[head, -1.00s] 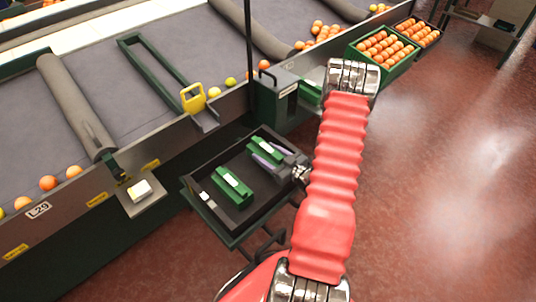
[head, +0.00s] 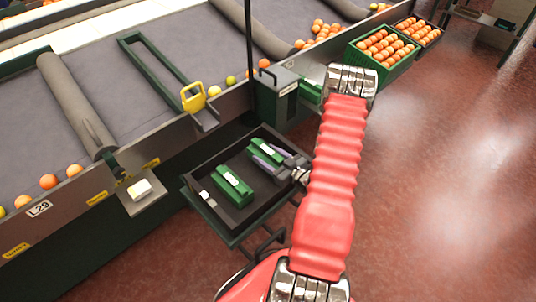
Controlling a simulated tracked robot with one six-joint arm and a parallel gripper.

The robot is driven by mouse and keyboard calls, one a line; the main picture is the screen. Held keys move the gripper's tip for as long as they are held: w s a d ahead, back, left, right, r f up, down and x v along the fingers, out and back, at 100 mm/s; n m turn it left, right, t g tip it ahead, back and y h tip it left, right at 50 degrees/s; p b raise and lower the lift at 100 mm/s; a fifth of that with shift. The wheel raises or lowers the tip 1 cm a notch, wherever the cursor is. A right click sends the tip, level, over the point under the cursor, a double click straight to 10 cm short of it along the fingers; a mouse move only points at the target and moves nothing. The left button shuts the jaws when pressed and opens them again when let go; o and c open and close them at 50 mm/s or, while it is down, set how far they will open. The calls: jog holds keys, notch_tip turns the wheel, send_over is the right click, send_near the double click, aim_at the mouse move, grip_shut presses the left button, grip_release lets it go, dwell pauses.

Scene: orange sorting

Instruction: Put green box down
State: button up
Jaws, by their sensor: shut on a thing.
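A green box (head: 257,147) with a white label is at the far right part of the black tray (head: 212,218). My gripper (head: 267,155), with purple-grey fingers, is shut on this box from the right. I cannot tell whether the box touches the tray floor. A second green box (head: 232,187), also with a white label, lies in the tray nearer the front left.
A small white item (head: 204,195) is at the tray's left end. A conveyor (head: 150,90) with a yellow scoop (head: 193,97) runs behind the tray. A green crate of oranges (head: 374,70) stands at the upper right. The red floor on the right is clear.

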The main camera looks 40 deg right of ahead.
jog(key=o, duration=1.2)
jog(key=shift+f, duration=0.1)
jog(key=shift+o, duration=0.2)
jog(key=shift+r, duration=0.55)
jog(key=s, duration=0.4)
jog(key=s+r, duration=0.1)
jog(key=s, duration=0.3)
jog(key=s+r, duration=0.1)
jog(key=s, duration=0.3)
jog(key=shift+d, duration=0.15)
jog(key=shift+w, duration=0.2)
